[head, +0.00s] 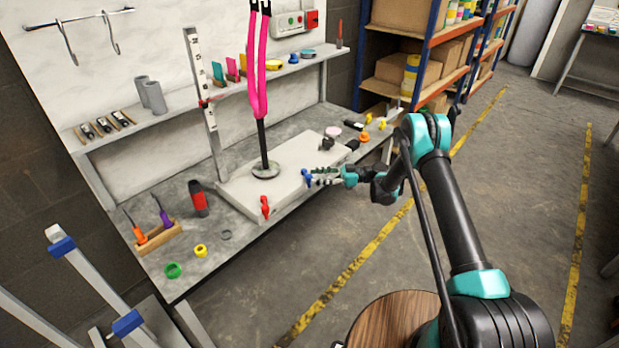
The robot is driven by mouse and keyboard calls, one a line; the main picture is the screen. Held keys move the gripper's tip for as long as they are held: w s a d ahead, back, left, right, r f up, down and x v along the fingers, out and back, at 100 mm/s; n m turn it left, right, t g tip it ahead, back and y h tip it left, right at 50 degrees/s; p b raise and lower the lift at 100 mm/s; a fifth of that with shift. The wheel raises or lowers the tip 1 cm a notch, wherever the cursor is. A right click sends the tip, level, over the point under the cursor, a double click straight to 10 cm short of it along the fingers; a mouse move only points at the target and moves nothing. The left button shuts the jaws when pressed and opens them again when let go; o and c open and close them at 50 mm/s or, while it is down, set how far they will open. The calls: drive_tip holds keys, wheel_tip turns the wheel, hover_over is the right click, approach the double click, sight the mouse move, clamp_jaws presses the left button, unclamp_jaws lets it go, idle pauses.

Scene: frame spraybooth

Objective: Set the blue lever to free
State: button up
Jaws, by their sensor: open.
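The blue lever (306,177) is a small blue handle at the front edge of a pale slab (236,191) on the workbench. My gripper (314,177) is at the blue lever, just to its right, with its fingers pointing left toward it. The fingers are open. The picture is too small to tell whether they touch the lever or stand around it. The lever's exact setting and any marking for free cannot be read. A similar red lever (265,207) is on the same front edge, further left.
A pink fork (258,75) stands upright on a round base on the slab. A tall ruler post (203,95) stands behind. The floor in front is clear.

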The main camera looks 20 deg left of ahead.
sight(309, 176)
drive_tip(key=shift+x, duration=1.7)
clamp_jaws()
